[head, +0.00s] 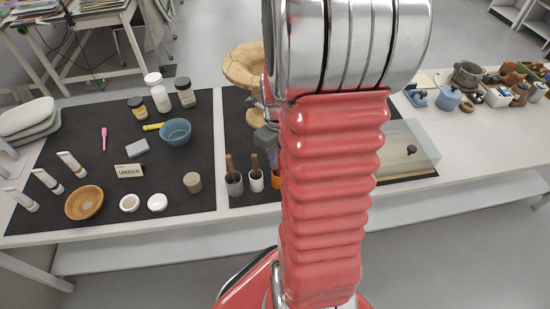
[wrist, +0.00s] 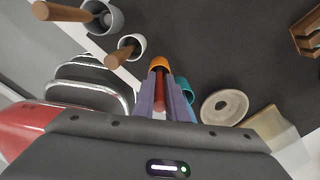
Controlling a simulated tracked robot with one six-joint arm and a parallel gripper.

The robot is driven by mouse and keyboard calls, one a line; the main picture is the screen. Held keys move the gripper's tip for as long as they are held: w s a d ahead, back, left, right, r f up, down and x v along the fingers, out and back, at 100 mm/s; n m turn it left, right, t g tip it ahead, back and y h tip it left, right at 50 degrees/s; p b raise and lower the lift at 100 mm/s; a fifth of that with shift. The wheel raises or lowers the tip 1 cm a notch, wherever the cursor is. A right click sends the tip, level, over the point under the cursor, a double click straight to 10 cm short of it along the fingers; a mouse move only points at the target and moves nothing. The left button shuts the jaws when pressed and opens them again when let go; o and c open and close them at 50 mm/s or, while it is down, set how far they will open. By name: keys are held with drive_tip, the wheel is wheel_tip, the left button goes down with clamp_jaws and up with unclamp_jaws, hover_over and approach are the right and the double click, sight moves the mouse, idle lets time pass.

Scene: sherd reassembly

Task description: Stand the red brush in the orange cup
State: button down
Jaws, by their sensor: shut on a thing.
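The orange cup (head: 277,184) stands at the right end of a short row of cups on the dark mat, partly behind my arm. In the wrist view its orange rim (wrist: 159,62) shows just beyond my fingertips. My gripper (wrist: 160,76) is shut on the red brush (wrist: 160,100), which lies between the two purple-grey fingers. In the head view my gripper (head: 274,164) is right above the orange cup and mostly hidden by my arm. The brush's lower end is hidden, so I cannot tell whether it is inside the cup.
A white cup (head: 256,184) and a grey cup (head: 234,187), each with a brown handle sticking up, stand close left of the orange cup. A teal object (wrist: 185,87) and a pale round disc (wrist: 224,107) lie close right in the wrist view. A wooden stand (head: 244,66) is behind.

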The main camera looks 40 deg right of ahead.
drive_tip(key=c, duration=1.7)
unclamp_jaws()
wheel_tip(320, 180, up, 14)
drive_tip(key=shift+f, duration=0.15)
drive_tip(key=shift+s, duration=0.1)
